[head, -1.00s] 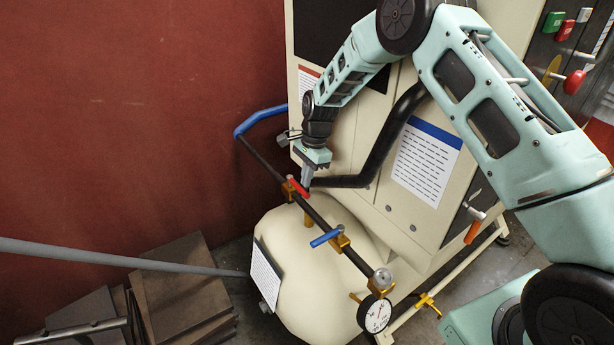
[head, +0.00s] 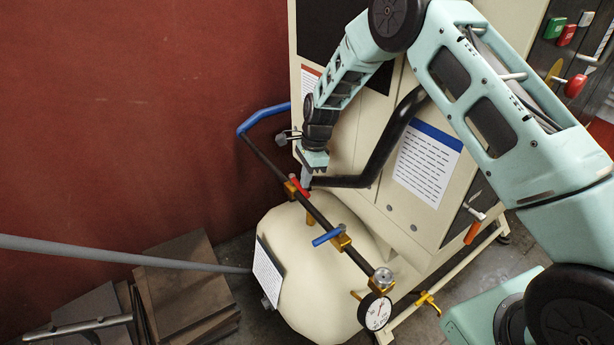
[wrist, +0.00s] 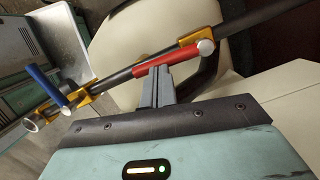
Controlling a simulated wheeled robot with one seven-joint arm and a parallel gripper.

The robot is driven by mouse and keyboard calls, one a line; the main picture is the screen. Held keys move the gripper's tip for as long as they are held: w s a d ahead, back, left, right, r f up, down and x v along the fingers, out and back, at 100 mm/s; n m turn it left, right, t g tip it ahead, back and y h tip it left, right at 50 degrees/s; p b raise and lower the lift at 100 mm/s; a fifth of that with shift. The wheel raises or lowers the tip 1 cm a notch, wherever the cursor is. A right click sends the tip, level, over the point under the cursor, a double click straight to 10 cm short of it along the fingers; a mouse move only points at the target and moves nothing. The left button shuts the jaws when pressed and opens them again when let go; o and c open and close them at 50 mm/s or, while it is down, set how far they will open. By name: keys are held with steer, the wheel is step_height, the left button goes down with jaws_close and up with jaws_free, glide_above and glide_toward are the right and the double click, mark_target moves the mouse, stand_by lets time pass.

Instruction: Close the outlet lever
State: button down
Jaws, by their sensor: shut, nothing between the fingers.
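A red lever (head: 300,188) sits on a brass valve on the dark pipe above the cream tank; in the wrist view the red lever (wrist: 170,60) lies nearly along the pipe. A blue lever (head: 326,237) on a second brass valve stands out across the pipe; it also shows in the wrist view (wrist: 47,86). I cannot tell from any marking which one is the outlet lever. My gripper (head: 306,184) points down at the red lever. Its grey fingers (wrist: 158,74) are shut and empty, with the tips right beside the red lever; contact cannot be told.
A round gauge (head: 375,311) stands at the pipe's near end. A thick black hose (head: 385,145) runs behind my gripper by the cream cabinet (head: 428,215). A blue pipe (head: 262,118) bends toward the red wall. A grey rod (head: 120,257) crosses at left above stacked plates (head: 190,285).

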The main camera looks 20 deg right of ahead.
steer(key=a+m+p, duration=0.2)
steer(key=m, duration=0.1)
steer(key=shift+s+r+t, duration=0.15)
steer(key=shift+s+t, duration=0.15)
steer(key=a+m+p, duration=0.1)
steer(key=m+p, duration=0.1)
steer(key=m, duration=0.1)
steer(key=w+a+m+t+p, duration=0.1)
steer(key=a+m+p, duration=0.1)
steer(key=m, duration=0.1)
steer(key=w+a+m+h+p, duration=0.1)
steer(key=a+m+p, duration=0.1)
steer(key=m, duration=0.2)
steer(key=shift+p, duration=0.3)
steer(key=shift+w+a+f, duration=0.2)
steer(key=shift+w+a, duration=0.15)
steer(key=shift+w, duration=0.05)
stand_by(0.9)
steer(key=shift+w+d, duration=0.1)
stand_by(0.4)
